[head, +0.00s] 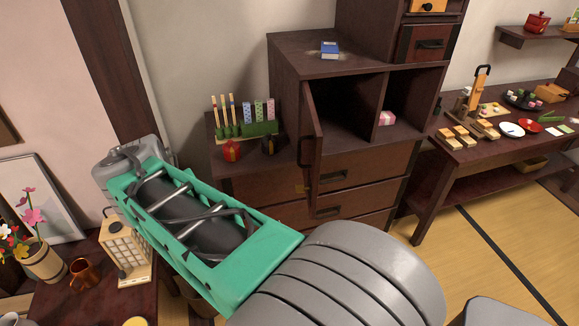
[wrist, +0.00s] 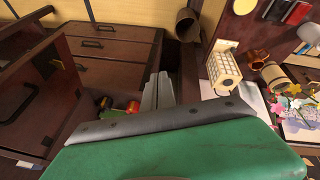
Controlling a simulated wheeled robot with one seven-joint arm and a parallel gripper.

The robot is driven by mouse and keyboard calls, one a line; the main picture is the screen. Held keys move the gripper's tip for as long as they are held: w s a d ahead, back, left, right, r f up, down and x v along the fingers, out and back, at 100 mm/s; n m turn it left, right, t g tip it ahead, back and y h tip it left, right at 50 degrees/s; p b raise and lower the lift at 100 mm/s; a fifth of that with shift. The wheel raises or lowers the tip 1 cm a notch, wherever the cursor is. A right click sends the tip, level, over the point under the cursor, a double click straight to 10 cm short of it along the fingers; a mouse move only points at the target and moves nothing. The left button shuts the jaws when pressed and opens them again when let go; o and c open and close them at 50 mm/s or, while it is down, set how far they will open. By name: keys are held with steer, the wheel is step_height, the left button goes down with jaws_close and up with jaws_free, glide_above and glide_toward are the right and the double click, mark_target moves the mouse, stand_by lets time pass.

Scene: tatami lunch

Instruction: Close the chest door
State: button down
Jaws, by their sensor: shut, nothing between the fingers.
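The dark wooden chest (head: 300,52) stands at centre in the head view. Its door (head: 313,150) stands open, swung out toward me and seen nearly edge-on, with a dark handle on its left face. What appears to be the same door (wrist: 62,112) shows at left in the wrist view, with a black handle (wrist: 20,104). My gripper (wrist: 157,85) is shut and empty in the wrist view. There it is to the right of the door and apart from it. In the head view my green and grey arm reaches up to the left, and the fingertips cannot be made out.
A pink-and-white box (head: 387,118) sits in the right compartment. A blue box (head: 329,50) lies on the chest top. A green stand with coloured sticks (head: 245,128) and small red and black items stand left of the door. A lantern (head: 126,250) stands at lower left.

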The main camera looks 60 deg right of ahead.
steer(key=s+d+r+m+g+h, duration=0.2)
steer(key=s+d+m, duration=0.15)
steer(key=d, duration=0.65)
steer(key=m+g+h, duration=0.1)
steer(key=m+g, duration=0.2)
steer(key=m, duration=0.1)
glide_toward(311, 178)
steer(key=w+a+r, duration=0.4)
steer(key=a, duration=0.1)
steer(key=shift+s+d+f+p, duration=0.25)
steer(key=shift+s+d+f, duration=0.6)
steer(key=shift+d+f, duration=0.4)
steer(key=shift+s+d+f+p, duration=0.2)
steer(key=shift+s+d+f, duration=0.65)
steer(key=shift+d+f, duration=0.3)
steer(key=shift+s+d+f+p, duration=0.25)
steer(key=shift+s+d+f, duration=0.65)
steer(key=shift+d+f, duration=0.35)
steer(key=shift+s, duration=0.1)
